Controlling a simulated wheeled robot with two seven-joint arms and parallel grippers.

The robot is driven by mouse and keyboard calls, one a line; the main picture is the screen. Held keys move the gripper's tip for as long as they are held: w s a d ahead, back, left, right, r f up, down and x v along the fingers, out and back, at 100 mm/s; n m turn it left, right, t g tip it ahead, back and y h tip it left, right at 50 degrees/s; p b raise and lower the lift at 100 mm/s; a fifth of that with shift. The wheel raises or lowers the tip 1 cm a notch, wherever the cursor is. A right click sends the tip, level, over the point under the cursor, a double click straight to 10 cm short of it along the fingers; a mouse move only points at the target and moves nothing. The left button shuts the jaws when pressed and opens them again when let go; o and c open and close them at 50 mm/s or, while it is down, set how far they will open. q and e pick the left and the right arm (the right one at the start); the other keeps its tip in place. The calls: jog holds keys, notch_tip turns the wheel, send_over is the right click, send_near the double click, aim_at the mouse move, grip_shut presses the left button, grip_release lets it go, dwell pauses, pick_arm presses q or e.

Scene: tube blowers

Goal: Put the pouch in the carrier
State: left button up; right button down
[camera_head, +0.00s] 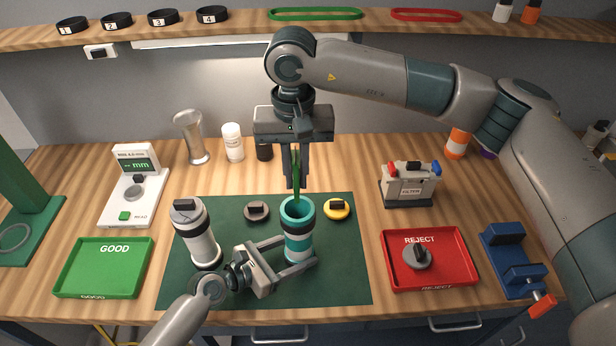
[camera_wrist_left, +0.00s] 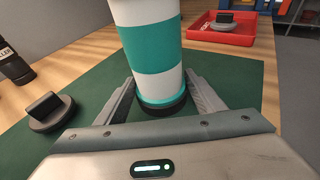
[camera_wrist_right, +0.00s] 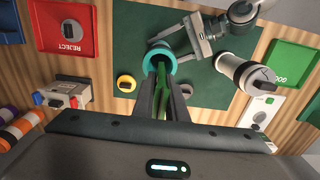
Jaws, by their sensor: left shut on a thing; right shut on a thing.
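The carrier (camera_head: 298,246) is a white tube with teal bands and an open teal mouth, standing upright on the green mat. My left gripper (camera_head: 300,254) is shut on it low down, with one finger on each side; the left wrist view shows the carrier (camera_wrist_left: 152,48) between the fingers. The pouch (camera_head: 297,176) is a narrow green strip. My right gripper (camera_head: 293,184) points down and is shut on it, right above the carrier's mouth. In the right wrist view the pouch (camera_wrist_right: 163,100) lines up with the mouth (camera_wrist_right: 158,54); I cannot tell whether its lower end is inside.
Another capped white carrier (camera_head: 200,240) stands left on the mat (camera_head: 345,285). A dark cap (camera_head: 257,211) and a yellow cap (camera_head: 337,209) lie nearby. A green GOOD tray (camera_head: 103,275) is left, a red REJECT tray (camera_head: 450,275) right, and a filter box (camera_head: 408,187) behind it.

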aim_at(298, 207)
jog(key=shift+f, duration=0.15)
jog(key=shift+f, duration=1.45)
jog(key=shift+f, duration=3.2)
dwell(0.5)
jog(key=c, duration=1.2)
grip_release()
jog(key=shift+c, duration=1.3)
jog(key=shift+o, duration=0.6)
notch_tip(298, 207, up, 12)
jog(key=shift+r, duration=0.1)
